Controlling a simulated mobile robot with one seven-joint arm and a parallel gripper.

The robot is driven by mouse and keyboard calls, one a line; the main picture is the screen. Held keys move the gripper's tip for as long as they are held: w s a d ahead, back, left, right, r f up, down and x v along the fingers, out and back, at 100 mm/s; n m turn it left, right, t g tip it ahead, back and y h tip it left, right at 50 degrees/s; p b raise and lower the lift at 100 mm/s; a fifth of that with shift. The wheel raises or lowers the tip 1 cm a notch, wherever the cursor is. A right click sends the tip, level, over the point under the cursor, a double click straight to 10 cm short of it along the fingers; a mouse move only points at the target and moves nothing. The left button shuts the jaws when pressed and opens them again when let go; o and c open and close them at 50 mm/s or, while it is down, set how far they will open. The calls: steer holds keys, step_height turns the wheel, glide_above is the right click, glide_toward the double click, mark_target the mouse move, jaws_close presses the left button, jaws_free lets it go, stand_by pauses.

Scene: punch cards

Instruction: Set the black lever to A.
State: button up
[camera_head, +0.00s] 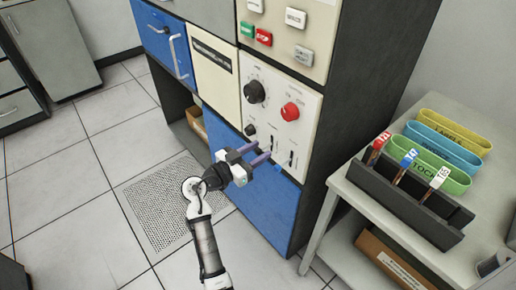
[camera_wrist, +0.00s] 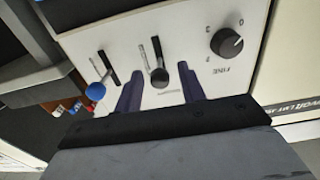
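The black lever (camera_wrist: 160,77) stands out from a slot in the cream control panel in the wrist view. Its dark rounded tip is at the lower end of the slot in that picture. My gripper (camera_wrist: 160,68) is open, with one purple finger on each side of the lever; I see gaps on both sides. In the head view my gripper (camera_head: 264,150) is in front of the lower part of the panel, and its fingers partly cover the lever area. A blue-tipped lever (camera_wrist: 95,91) stands in the neighbouring slot. No letter A is readable.
A black FINE knob (camera_wrist: 227,42) is beside the lever. Higher on the panel are a large black knob (camera_head: 255,91) and a red knob (camera_head: 290,111). A grey side table (camera_head: 349,194) with a black rack (camera_head: 400,200) and coloured trays is at the right.

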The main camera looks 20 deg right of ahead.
steer(key=shift+w+d, duration=0.15)
steer(key=shift+d, duration=0.15)
steer(key=shift+c, duration=0.4)
jaws_close()
steer(key=r+y+p, duration=0.1)
steer(key=p, duration=0.1)
steer(key=r+g+y+p, duration=0.1)
steer(key=r+p, duration=0.1)
steer(key=shift+d+y, duration=0.2)
steer(key=shift+y, duration=0.1)
steer(key=shift+w+d+r+y+p, duration=0.1)
steer(key=shift+d+r+y+p, duration=0.05)
steer(key=shift+r+y+p, duration=0.4)
steer(key=shift+w+d+r, duration=0.1)
steer(key=shift+d+r, duration=0.1)
steer(key=shift+r, duration=0.05)
steer(key=shift+o, duration=0.4)
jaws_free()
